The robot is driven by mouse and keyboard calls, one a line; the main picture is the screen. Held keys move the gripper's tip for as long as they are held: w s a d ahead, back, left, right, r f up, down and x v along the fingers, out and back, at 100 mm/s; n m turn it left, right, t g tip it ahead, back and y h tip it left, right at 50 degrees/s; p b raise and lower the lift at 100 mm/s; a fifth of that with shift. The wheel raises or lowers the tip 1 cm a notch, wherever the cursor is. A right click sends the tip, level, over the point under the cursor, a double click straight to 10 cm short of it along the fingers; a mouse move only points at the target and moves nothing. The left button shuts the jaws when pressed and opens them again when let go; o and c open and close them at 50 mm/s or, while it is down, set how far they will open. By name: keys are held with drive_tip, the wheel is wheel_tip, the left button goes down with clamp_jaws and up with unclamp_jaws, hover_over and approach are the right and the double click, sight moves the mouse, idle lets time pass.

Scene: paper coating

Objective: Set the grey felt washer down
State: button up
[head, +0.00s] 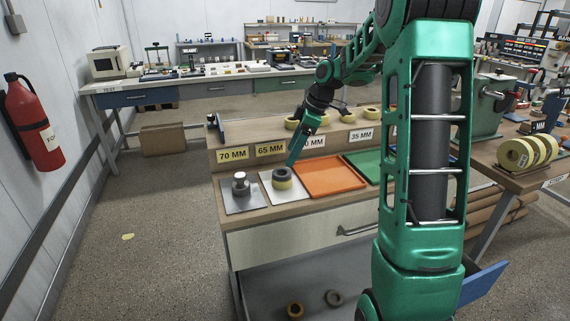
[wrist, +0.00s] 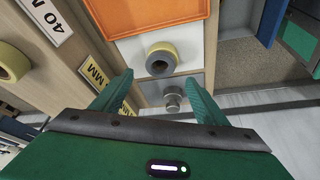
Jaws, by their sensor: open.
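A metal weight (head: 240,184) stands on the grey plate (head: 240,205) to the left. An orange mat (head: 332,178) and a green mat (head: 366,163) lie to the right. Yellow rolls (head: 346,115) stand on the back shelf.

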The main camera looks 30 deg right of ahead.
drive_tip(key=v, duration=0.6)
drive_tip(key=shift+s+f, duration=0.1)
drive_tip(key=s+a+f+m+h, duration=0.1)
drive_tip(key=s+m, duration=0.5)
drive_tip(key=s, duration=0.6)
drive_tip(key=s+a+f+m+g+h, duration=0.1)
drive_tip(key=s+f+m, duration=0.2)
drive_tip(key=s, duration=0.9)
drive_tip(key=s+a+f+m+g+h, duration=0.1)
drive_tip(key=s+a+f+m, duration=0.1)
drive_tip(key=s+m, duration=0.6)
drive_tip(key=s, duration=0.4)
drive_tip(key=shift+s+f+m, duration=0.2)
drive_tip(key=shift+f+m, duration=0.1)
drive_tip(key=shift+f, duration=0.05)
drive_tip(key=shift+g, duration=0.3)
